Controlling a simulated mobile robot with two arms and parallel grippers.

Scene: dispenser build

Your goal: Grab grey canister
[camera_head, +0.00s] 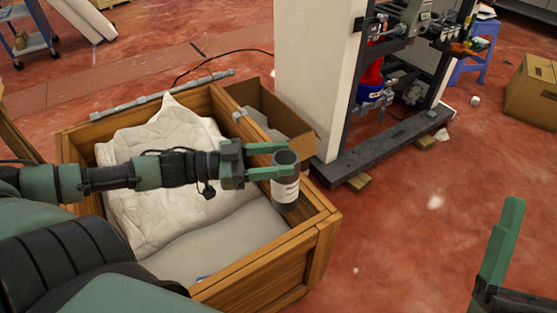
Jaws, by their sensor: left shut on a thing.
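The grey canister (286,192) is a dark grey, open-topped cylinder with a white label. It is upright between the green fingers of my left gripper (282,162), which is shut on it. The gripper reaches in from the left and holds the canister over the right side of a wooden crate. Part of the canister's upper side is hidden by the near finger. Of my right gripper (500,245), one green finger shows at the lower right edge. The rest is out of the picture, so I cannot tell whether it is open or shut.
The wooden crate (265,273) holds a white quilted sack (140,150). A cardboard box (270,105) stands behind its right side. A white panel (312,75) and a dark machine frame (385,145) stand behind. Red floor (410,230) is clear at right.

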